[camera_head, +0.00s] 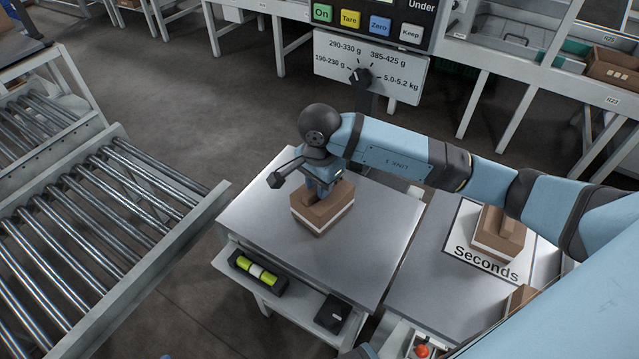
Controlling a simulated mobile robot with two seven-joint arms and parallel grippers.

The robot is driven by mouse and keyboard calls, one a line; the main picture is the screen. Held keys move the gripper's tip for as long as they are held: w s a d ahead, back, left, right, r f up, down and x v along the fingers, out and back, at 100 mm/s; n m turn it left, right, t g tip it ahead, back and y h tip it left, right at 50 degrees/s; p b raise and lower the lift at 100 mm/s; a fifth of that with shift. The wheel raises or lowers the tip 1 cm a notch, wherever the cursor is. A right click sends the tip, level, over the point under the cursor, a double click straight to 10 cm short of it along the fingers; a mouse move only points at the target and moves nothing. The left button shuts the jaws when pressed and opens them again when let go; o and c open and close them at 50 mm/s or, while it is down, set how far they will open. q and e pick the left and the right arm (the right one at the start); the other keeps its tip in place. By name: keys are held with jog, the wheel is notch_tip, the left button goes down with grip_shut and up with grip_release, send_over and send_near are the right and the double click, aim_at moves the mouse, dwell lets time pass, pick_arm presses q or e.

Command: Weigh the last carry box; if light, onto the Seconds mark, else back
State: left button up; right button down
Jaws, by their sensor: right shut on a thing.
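A brown carry box (318,219) with a white band is on the grey weighing plate (262,222), or very close above it. My right gripper (322,192) is above the box, shut on its raised middle handle, which the fingers partly hide. The white Seconds mark (484,263) lies on the right-hand table, with another brown carry box (497,238) standing on it, partly behind my right arm. The scale head (372,18) shows On, Tare, Zero and Keep buttons and the word Under; its readout is cut off. My left gripper is not in view.
A range plate with a dial knob (360,75) hangs below the scale head. A roller conveyor (90,230) stands at the left. A spirit level (257,271) is on the front shelf. Another box (521,298) shows partly at the lower right. The plate around the box is clear.

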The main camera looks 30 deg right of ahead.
jog(key=shift+f+b, duration=0.3)
jog(key=c, duration=0.9)
grip_release()
jog(key=c, duration=0.3)
jog(key=shift+c, duration=0.2)
jog(key=shift+r+p, duration=0.3)
jog(key=shift+r, duration=0.15)
jog(key=shift+r+p, duration=1.45)
jog(key=shift+r, duration=1.65)
